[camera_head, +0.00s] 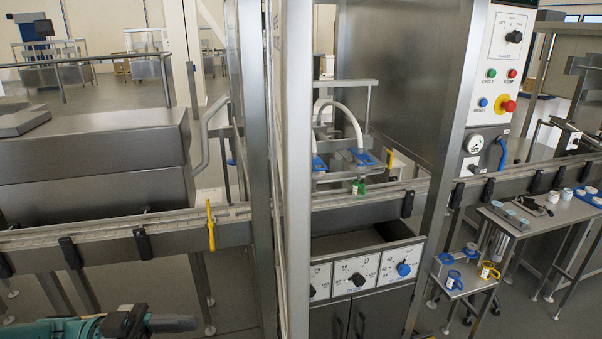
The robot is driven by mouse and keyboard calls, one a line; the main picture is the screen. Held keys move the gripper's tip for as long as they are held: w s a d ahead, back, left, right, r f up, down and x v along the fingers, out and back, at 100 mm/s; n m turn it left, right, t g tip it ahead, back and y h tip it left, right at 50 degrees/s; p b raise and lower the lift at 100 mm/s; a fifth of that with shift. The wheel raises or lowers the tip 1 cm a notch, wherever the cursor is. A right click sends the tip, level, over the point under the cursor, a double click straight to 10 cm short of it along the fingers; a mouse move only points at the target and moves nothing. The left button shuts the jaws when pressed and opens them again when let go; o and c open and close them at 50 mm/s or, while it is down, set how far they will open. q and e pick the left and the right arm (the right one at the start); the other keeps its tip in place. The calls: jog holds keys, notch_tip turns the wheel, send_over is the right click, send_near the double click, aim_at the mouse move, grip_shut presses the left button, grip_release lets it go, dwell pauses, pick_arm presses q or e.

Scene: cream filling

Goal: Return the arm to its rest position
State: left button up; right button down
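Part of my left arm, teal and black, comes in at the bottom left corner. Its dark end, which looks like my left gripper (172,323), points right and is cut by the lower edge. I cannot make out whether its fingers are apart or together. It is low in the picture, in front of the conveyor and apart from the machine, and nothing is seen held in it. My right arm and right gripper are not in view.
A steel conveyor (180,222) with a yellow handle (210,226) crosses the scene. A filling machine (362,275) with knobs stands in the middle, beside a button panel (502,75). A small table (540,214) with cups is at the right. Floor shows at lower left.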

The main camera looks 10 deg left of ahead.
pick_arm(q)
jog(key=w+d+f+n+t+y, duration=0.3)
jog(key=w+f+n+t, duration=0.45)
jog(key=w+t, duration=0.2)
jog(key=w+d+f+n+y, duration=0.1)
jog(key=w+f+n+y, duration=0.1)
jog(key=f+n+y, duration=0.35)
jog(key=w+d+f+n+y, duration=0.1)
jog(key=w+f+n+y, duration=0.1)
jog(key=f, duration=0.6)
jog(key=s+d+f+n+g+y, duration=0.1)
jog(key=s+f+g+y, duration=0.15)
jog(key=f, duration=0.35)
jog(key=s+d+f+n+g+y, duration=0.1)
jog(key=s+d+f+n, duration=0.1)
jog(key=s+f, duration=0.3)
jog(key=s+d+f+g, duration=0.1)
jog(key=s+f+g, duration=0.3)
jog(key=s, duration=0.4)
jog(key=s+d+f+n+g+y, duration=0.1)
jog(key=s+f+g, duration=0.3)
jog(key=s, duration=0.4)
jog(key=shift+s+f, duration=0.3)
jog(key=shift+f, duration=0.5)
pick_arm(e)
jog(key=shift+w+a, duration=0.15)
